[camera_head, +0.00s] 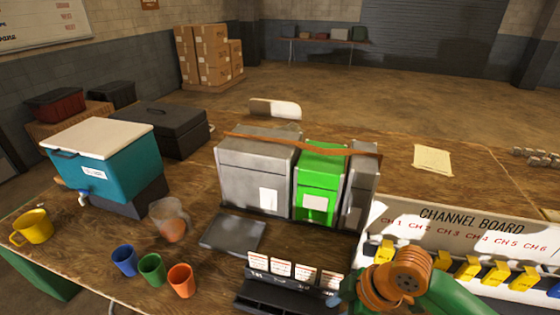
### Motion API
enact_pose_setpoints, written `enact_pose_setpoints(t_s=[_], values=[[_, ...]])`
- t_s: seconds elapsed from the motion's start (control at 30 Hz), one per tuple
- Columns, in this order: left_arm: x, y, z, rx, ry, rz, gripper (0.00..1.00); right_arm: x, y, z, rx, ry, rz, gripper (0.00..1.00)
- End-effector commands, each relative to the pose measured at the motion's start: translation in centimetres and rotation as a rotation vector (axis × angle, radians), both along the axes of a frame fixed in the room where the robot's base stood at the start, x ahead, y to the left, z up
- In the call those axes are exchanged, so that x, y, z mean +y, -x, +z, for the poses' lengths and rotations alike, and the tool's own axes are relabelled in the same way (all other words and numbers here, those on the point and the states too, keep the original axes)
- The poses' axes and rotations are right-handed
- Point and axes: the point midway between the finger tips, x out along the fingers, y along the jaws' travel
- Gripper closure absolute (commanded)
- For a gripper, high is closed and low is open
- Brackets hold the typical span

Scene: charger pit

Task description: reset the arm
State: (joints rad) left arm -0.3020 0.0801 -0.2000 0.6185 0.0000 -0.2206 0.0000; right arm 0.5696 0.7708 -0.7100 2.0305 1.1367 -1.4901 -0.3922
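Part of my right arm (400,283), with orange ringed joints and a green link, comes in at the bottom right. It is in front of the channel board (470,222) and beside the black card rack (280,296). No fingers of my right gripper can be made out. My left arm and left gripper are not in view.
Grey metal units (252,180) and a green one (318,185) stand mid-table under an orange strap. At left are a teal cooler (100,165), yellow mug (34,227), clear pitcher (170,220) and blue, green and orange cups. Table behind the units is mostly clear.

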Motion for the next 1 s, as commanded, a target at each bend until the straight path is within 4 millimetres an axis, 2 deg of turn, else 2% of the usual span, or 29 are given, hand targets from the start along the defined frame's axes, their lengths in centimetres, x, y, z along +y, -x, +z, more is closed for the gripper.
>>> enact_pose_setpoints(t_s=[0.27, 0.43, 0.57, 0.77, 0.87, 1.0], values=[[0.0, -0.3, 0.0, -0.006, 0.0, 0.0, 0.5, 2.1, 1.3, -1.7, -0.014, -0.039, -0.075, 0.56], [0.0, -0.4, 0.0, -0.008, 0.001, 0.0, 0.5, 3.1, 2.4, -2.9, -0.023, -0.074, -0.199, 0.56], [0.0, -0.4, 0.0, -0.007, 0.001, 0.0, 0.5, 3.1, 3.4, -3.8, -0.021, -0.097, -0.343, 0.56], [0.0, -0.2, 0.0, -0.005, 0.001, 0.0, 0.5, 1.0, 5.4, -5.4, 0.003, -0.085, -0.636, 0.56], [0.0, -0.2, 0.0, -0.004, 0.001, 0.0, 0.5, -1.1, 7.1, -6.3, 0.023, -0.049, -0.809, 0.56], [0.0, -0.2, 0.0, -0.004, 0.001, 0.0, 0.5, -5.0, 10.5, -7.4, 0.056, 0.049, -1.062, 0.56]])
